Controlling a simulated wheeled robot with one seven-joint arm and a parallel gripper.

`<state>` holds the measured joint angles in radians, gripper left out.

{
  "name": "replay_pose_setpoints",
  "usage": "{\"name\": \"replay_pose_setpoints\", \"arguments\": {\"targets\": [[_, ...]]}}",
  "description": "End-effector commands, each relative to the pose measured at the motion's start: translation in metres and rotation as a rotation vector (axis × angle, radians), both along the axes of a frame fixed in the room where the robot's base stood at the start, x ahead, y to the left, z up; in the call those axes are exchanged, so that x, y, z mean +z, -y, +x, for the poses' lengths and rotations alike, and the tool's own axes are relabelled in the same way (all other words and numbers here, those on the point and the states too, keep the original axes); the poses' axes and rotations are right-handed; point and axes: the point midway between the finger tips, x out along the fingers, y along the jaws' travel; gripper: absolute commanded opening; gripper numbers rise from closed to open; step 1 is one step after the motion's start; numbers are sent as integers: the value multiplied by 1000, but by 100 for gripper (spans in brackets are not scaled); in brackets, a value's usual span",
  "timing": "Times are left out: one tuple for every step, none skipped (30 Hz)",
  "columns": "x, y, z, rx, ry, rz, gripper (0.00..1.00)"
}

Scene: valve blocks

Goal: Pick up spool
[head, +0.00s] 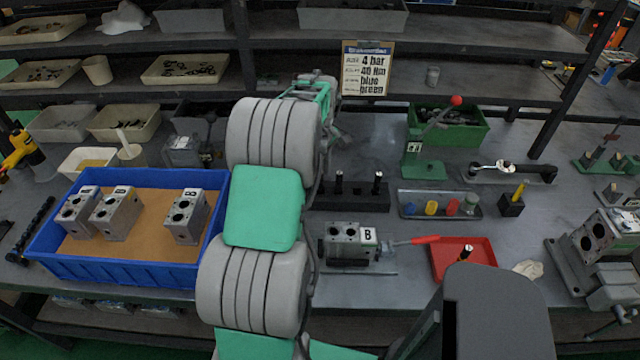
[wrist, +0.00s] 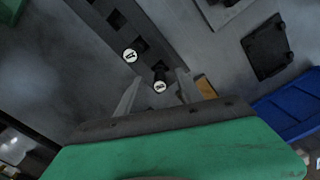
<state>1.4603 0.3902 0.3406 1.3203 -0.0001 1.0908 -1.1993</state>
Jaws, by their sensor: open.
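Two dark spools stand upright in a black rack (head: 352,198) on the bench, a left one (head: 338,183) and a right one (head: 377,184). In the wrist view the rack (wrist: 118,18) runs diagonally with empty slots. Two round, white-marked spool tops show there: one (wrist: 130,55) outside the fingers, the other (wrist: 159,86) between them in the picture. My gripper (wrist: 159,78) is open, with nothing seen clamped. I cannot tell its height above the spool. In the head view my arm hides the fingers.
A valve block marked B (head: 347,246) stands before the rack, beside a red-handled tool (head: 424,240). A red tray (head: 480,272) is to its right. A blue bin (head: 130,268) with several blocks is left. A grey tray (head: 412,212) and green press (head: 425,168) stand right of the rack.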

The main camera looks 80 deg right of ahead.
Motion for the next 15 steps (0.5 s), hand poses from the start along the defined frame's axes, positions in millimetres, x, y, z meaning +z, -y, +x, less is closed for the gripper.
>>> {"name": "replay_pose_setpoints", "arguments": {"targets": [[-7, -1, 1, 0, -1, 5, 43], [-13, 0, 1, 0, 0, 3, 43], [-18, 0, 1, 0, 0, 3, 43], [-21, 0, 1, 0, 0, 2, 43], [-24, 0, 1, 0, 0, 0, 43], [-25, 0, 1, 0, 0, 0, 43], [-26, 0, 1, 0, 0, 0, 43], [-26, 0, 1, 0, 0, -1, 43], [-26, 0, 1, 0, 0, -1, 43], [-26, 0, 1, 0, 0, -1, 43], [-26, 0, 1, 0, 0, -1, 43], [-26, 0, 1, 0, 0, 0, 42], [-26, 0, 1, -1, 0, 0, 39], [-26, 0, 1, 0, 0, 0, 37], [-26, 0, 1, -1, 0, 0, 33]]}}
